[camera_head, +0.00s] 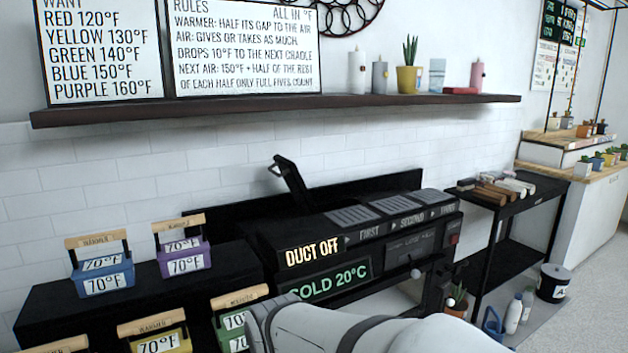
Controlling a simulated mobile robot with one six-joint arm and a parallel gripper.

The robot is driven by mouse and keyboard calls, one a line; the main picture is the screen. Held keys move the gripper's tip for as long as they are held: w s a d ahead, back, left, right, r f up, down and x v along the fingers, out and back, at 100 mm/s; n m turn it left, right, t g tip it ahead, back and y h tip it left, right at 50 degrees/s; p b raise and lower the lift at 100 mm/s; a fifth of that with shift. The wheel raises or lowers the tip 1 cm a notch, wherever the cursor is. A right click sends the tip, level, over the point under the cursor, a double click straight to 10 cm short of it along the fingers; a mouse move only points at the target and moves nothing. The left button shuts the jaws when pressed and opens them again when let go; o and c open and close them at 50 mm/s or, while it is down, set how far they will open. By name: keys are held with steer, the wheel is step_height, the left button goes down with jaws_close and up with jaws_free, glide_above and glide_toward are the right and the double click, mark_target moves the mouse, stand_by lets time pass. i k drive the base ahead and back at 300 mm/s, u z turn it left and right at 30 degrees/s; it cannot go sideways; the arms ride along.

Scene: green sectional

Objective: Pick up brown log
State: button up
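Several short logs lie side by side on the top shelf of a black cart (545,186) at the right. Among them are brown logs (490,195), with a darker piece at the left end and paler pieces to the right. They are small in the picture, so I cannot tell exactly which one is the brown log. My white arm crosses the bottom middle of the picture, well left of and nearer than the cart. My gripper's fingertips do not show.
A black machine (340,240) with "DUCT OFF" and "COLD 20°C" displays and a raised lid stands in the middle. Blue (103,275) and purple (185,262) warmers stand at the left. A wall shelf (280,104) runs above. A black-and-white bucket (553,283) stands by the cart.

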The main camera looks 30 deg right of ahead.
mark_target(488, 195)
steer(key=i, duration=0.4)
steer(key=z, duration=2.1)
steer(key=i, duration=0.5)
